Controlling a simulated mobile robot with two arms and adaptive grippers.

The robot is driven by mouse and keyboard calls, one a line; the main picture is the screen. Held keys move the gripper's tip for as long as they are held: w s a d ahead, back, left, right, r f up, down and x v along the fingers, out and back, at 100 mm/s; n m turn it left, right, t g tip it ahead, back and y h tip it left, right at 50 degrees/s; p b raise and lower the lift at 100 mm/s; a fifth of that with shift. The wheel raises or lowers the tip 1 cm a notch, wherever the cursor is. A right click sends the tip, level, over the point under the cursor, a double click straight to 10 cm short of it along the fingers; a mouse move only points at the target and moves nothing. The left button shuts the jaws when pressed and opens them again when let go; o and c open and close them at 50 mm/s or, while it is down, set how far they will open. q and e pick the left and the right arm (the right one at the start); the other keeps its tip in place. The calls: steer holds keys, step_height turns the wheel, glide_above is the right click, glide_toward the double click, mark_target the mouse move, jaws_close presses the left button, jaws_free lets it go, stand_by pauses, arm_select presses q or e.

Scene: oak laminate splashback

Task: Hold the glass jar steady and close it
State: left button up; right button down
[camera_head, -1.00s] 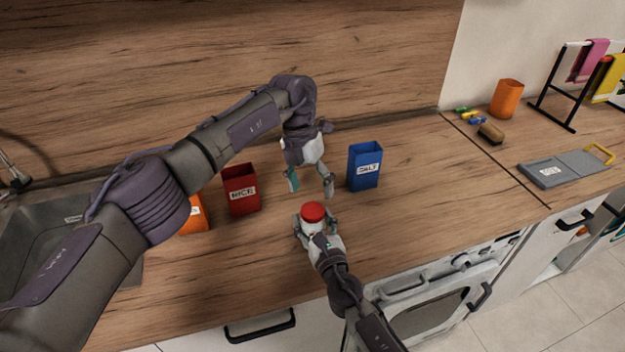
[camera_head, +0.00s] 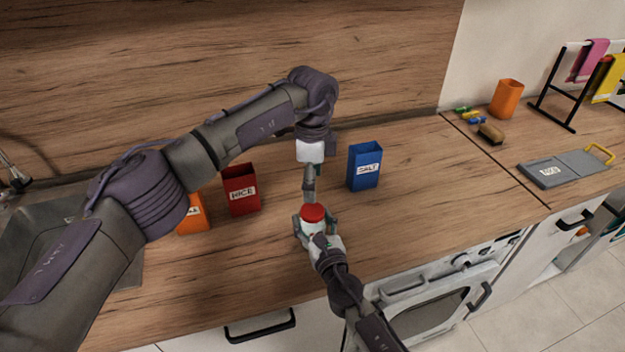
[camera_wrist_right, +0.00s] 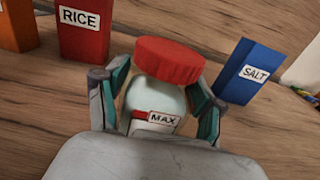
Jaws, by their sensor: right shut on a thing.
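The glass jar (camera_wrist_right: 155,100) is pale, with a "MAX" label, and stands on the counter. Its red lid (camera_head: 313,213) sits on top of the jar; I cannot tell how tightly. The lid also shows in the right wrist view (camera_wrist_right: 170,62). My right gripper (camera_head: 315,228) is shut around the jar's body, one finger on each side. My left gripper (camera_head: 309,190) points down just behind or above the lid in the head view. Its fingers show edge-on in line, so their opening is hidden. It does not show in the right wrist view.
A red RICE box (camera_head: 241,190) and an orange box (camera_head: 194,215) stand left of the jar. A blue SALT box (camera_head: 365,167) stands close behind right. The sink (camera_head: 60,240) is far left.

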mark_target(312, 210)
arm_select(q)
steer(key=shift+n, duration=0.4)
steer(key=shift+f, duration=4)
steer(key=shift+c, duration=0.3)
